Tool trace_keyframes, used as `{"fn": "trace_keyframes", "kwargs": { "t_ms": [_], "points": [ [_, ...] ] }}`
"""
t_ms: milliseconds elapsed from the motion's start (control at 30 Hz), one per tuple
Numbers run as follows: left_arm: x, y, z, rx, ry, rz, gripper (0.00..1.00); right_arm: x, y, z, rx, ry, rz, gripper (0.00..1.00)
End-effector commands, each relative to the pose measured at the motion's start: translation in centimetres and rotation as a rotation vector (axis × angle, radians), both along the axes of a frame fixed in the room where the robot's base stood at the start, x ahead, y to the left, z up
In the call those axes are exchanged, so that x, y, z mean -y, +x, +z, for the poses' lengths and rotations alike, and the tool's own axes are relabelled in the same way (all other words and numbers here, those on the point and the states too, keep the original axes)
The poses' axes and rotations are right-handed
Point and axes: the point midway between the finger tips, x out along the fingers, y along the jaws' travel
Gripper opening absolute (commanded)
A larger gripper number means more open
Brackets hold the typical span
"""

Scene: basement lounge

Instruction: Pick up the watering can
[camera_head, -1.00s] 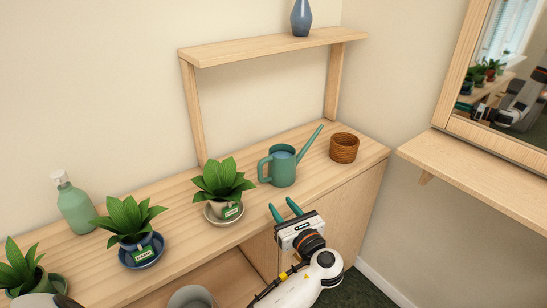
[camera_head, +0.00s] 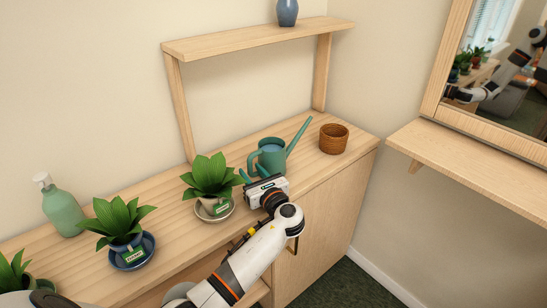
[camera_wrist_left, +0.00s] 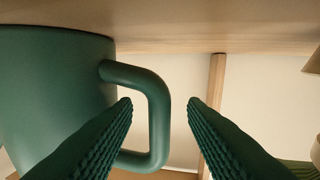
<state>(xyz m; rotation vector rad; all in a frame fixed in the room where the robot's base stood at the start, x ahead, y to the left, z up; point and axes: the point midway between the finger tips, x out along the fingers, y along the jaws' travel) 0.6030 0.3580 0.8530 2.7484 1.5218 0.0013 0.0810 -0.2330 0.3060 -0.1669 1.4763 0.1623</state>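The green watering can (camera_head: 271,158) stands upright on the wooden counter (camera_head: 165,218), its long spout pointing up and right. My left gripper (camera_head: 252,172) is open and empty, close in front of the can on its handle side. In the left wrist view the can's body (camera_wrist_left: 50,90) fills the left, and its looped handle (camera_wrist_left: 158,110) shows between the two spread green fingers (camera_wrist_left: 160,103). I cannot tell how far the fingertips reach past the handle. My right gripper is not in view.
A potted plant (camera_head: 209,175) on a saucer is just left of my gripper. Another plant (camera_head: 118,218) and a green bottle (camera_head: 62,208) stand further left. A brown woven pot (camera_head: 333,139) is right of the can. A raised shelf (camera_head: 250,41) with a blue vase (camera_head: 287,12) spans above.

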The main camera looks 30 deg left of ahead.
Motion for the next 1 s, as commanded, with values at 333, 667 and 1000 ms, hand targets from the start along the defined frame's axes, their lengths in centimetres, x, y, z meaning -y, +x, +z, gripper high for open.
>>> {"fn": "trace_keyframes", "kwargs": {
  "t_ms": [333,667,1000],
  "points": [
    [-1.49,0.98,-0.04,-0.001,-0.001,-0.002,0.39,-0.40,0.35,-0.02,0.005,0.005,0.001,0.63],
    [-1.47,0.95,-0.06,-0.001,0.000,-0.001,0.00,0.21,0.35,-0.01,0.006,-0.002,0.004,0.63],
    [-1.46,1.00,0.26,0.004,0.000,-0.002,0.00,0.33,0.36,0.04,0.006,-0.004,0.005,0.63]
  ]
}}
